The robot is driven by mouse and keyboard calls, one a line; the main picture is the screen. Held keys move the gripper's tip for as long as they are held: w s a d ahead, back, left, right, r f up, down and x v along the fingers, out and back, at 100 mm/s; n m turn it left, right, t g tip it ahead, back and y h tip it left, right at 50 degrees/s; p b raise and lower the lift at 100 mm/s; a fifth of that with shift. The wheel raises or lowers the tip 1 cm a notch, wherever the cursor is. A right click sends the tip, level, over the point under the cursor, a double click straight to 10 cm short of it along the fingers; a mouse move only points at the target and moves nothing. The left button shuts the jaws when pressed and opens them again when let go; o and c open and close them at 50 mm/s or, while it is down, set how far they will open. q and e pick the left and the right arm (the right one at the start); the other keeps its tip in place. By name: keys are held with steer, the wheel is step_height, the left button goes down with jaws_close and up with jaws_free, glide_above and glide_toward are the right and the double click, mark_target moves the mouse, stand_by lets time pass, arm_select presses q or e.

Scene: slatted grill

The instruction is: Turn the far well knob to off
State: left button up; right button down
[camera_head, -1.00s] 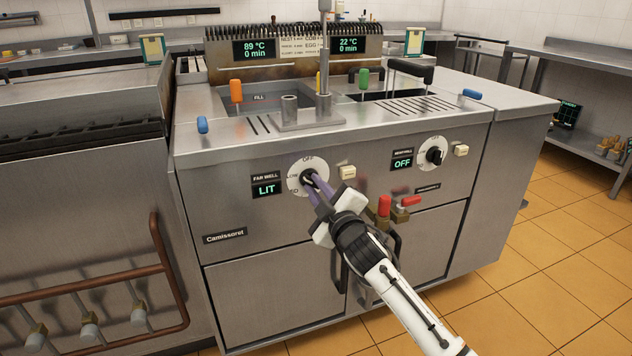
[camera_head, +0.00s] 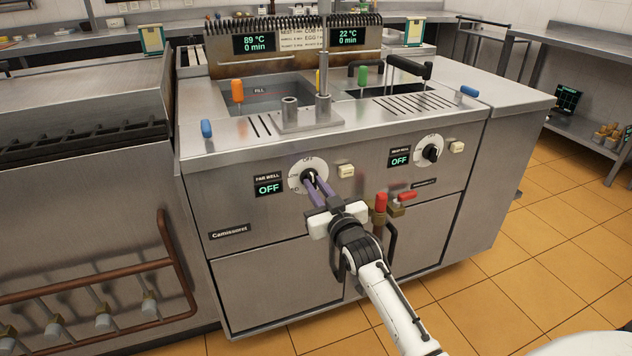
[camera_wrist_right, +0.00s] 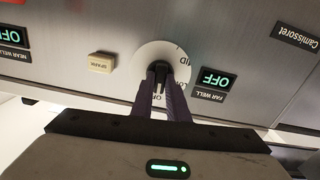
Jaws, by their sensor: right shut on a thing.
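The far well knob is a black knob (camera_wrist_right: 160,70) on a round white dial (camera_head: 298,168) on the steel front panel. My right gripper (camera_head: 312,178) has its purple fingers shut on this knob, and the fingers partly hide it. The right wrist view shows the fingers (camera_wrist_right: 162,92) on either side of the knob. The far well display (camera_head: 269,187) beside the dial reads OFF, as it does in the wrist view (camera_wrist_right: 214,80). My left gripper is not in view.
The near well knob (camera_head: 430,153) and its display (camera_head: 399,161), reading OFF, are to the right. A cream button (camera_head: 346,171) sits beside the dial. Red-handled valves (camera_head: 381,202) stick out close to my right wrist. The tiled floor is clear at right.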

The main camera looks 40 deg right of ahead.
steer(key=shift+m, duration=0.6)
steer(key=c, duration=1.7)
jaws_free()
steer(key=shift+p, duration=0.3)
steer(key=p+v, duration=0.1)
steer(key=v, duration=0.9)
steer(key=shift+s, duration=0.2)
